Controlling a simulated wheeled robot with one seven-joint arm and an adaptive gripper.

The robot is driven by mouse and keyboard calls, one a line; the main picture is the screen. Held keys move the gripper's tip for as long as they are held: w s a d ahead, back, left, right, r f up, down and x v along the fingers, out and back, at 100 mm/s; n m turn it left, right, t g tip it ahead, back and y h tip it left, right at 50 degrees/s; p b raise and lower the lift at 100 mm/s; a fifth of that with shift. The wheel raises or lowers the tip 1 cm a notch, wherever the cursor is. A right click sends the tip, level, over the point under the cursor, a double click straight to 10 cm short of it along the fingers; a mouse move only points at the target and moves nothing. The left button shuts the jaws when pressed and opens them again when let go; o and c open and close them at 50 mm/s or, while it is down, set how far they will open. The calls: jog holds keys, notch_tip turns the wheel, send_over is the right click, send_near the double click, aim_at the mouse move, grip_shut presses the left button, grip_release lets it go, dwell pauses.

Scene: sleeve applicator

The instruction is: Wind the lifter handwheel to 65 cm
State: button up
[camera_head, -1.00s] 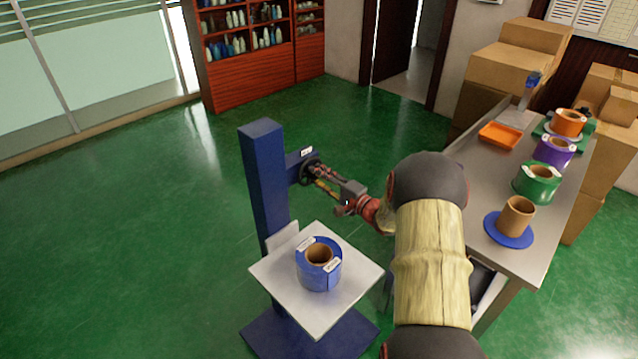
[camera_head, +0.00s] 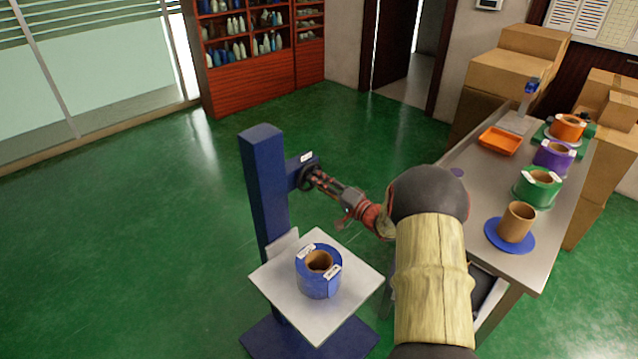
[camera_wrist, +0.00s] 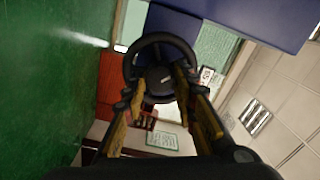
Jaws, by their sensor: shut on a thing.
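The lifter is a blue column (camera_head: 264,195) with a white platform (camera_head: 275,283) that carries a blue roll (camera_head: 318,275). Its black handwheel (camera_head: 306,178) sits on a blue bracket at the column's upper right side. The handwheel (camera_wrist: 160,66) fills the upper middle of the wrist view. My gripper (camera_head: 318,181) reaches it from the right, and its fingers (camera_wrist: 160,92) lie on both sides of the wheel's hub area, shut on the handwheel. A small white label (camera_head: 306,157) is on the bracket; its reading is too small to tell.
A grey table (camera_head: 470,190) on the right holds an orange tray (camera_head: 500,140), purple, green and orange rolls and a brown core on a blue disc (camera_head: 509,234). Cardboard boxes (camera_head: 500,85) stand behind it. The green floor left of the lifter is clear.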

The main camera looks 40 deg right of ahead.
jog(key=shift+f, duration=0.15)
jog(key=o, duration=1.2)
jog(key=shift+c, duration=0.2)
jog(key=s+d, duration=0.1)
jog(key=s, duration=1.1)
jog(key=shift+d, duration=0.35)
